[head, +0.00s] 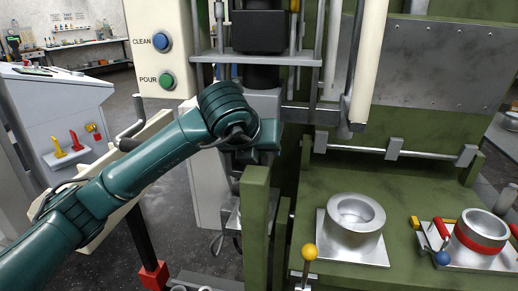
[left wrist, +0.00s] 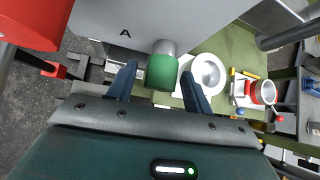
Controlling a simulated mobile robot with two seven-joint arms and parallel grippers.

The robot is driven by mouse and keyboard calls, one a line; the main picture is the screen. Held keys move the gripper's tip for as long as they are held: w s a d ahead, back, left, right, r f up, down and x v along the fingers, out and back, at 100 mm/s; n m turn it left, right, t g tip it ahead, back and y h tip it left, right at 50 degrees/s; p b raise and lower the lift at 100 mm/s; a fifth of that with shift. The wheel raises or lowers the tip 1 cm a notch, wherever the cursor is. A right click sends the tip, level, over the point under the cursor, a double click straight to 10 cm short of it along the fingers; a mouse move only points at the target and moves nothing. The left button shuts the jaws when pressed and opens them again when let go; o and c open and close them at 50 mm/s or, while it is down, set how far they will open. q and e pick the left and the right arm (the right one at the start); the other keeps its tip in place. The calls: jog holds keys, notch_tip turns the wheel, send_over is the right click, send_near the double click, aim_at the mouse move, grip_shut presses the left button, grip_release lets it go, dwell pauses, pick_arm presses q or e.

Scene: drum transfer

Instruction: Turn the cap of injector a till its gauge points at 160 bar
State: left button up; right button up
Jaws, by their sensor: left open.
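In the left wrist view, a green cap (left wrist: 161,72) sits on a grey collar under a grey housing (left wrist: 140,22) marked A. My left gripper (left wrist: 158,68) is open, with one dark blue finger on each side of the cap. The fingers look apart from it, but I cannot tell how deep the cap lies between them. In the head view, my left arm (head: 160,150) reaches to the machine's column and its fingers are hidden. No gauge reading shows in either view. My right gripper is not in view.
A silver cup (head: 355,218) stands on the green machine bed (head: 400,185). Right of it is a red-banded cup (head: 478,240) with coloured handles. A yellow-knobbed lever (head: 309,252) and a green post (head: 255,225) stand at the front. CLEAN and POUR buttons are on a pale panel (head: 153,15).

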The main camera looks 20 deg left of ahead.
pick_arm(q)
jog(key=shift+s+r, duration=0.25)
jog(key=shift+r, duration=0.05)
jog(key=b+v, duration=0.1)
jog(key=v, duration=1.1)
jog(key=shift+b, duration=0.3)
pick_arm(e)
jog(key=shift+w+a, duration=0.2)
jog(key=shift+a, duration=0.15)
pick_arm(q)
jog(key=shift+s+r, duration=0.15)
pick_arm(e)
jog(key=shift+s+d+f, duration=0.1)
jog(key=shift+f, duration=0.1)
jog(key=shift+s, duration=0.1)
